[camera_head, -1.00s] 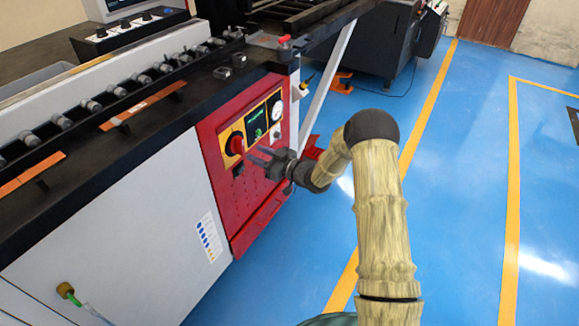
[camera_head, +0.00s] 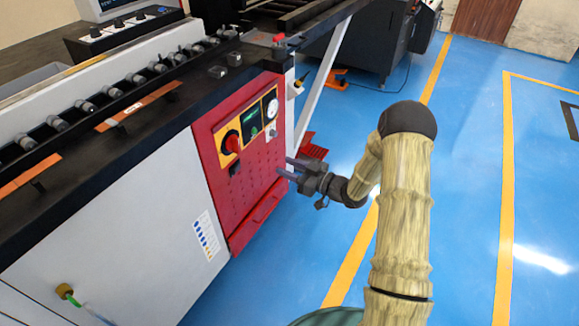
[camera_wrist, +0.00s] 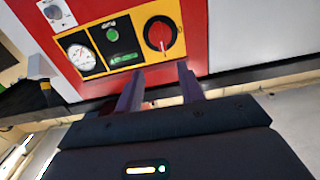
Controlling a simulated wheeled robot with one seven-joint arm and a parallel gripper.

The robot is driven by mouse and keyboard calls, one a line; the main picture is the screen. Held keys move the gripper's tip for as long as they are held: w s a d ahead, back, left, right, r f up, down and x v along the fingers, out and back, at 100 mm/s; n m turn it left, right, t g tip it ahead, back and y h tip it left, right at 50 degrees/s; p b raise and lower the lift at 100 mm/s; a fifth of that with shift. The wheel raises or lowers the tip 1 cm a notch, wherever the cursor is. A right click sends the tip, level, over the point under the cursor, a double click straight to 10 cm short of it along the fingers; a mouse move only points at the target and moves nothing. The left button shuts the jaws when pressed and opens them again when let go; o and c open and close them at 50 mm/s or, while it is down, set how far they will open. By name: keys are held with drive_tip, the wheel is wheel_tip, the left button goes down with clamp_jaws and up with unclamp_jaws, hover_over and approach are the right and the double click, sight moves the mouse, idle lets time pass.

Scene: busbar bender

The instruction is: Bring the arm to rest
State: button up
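My gripper (camera_head: 286,167) is in front of the right part of the machine's red panel (camera_head: 258,180) in the head view, apart from the controls. In the wrist view its two fingers (camera_wrist: 160,82) stand apart with nothing between them. The panel carries a red rotary switch (camera_head: 232,142) on a yellow plate, a green-lit display (camera_head: 250,121) and a round white gauge (camera_head: 271,107). The wrist view shows the same rotary switch (camera_wrist: 160,35), the green button (camera_wrist: 113,34) and the gauge (camera_wrist: 82,56) beyond the fingertips.
The busbar machine (camera_head: 120,195) fills the left side, with a black top and a row of rollers. A red pedal-like part (camera_head: 314,146) is low behind my gripper. The blue floor (camera_head: 465,180) to the right is clear, with yellow lines.

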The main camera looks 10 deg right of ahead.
drive_tip(key=s+d+r+m+g+h, duration=0.3)
drive_tip(key=s+d+r+m+h, duration=0.35)
drive_tip(key=h, duration=0.65)
drive_tip(key=s+r+m+g+h, duration=0.1)
drive_tip(key=s+m+g, duration=0.35)
drive_tip(key=s, duration=1.55)
wheel_tip(320, 180, up, 24)
drive_tip(key=p, duration=2.4)
drive_tip(key=shift+n+g, duration=0.4)
drive_tip(key=shift+g, duration=0.05)
drive_tip(key=shift+r, duration=0.1)
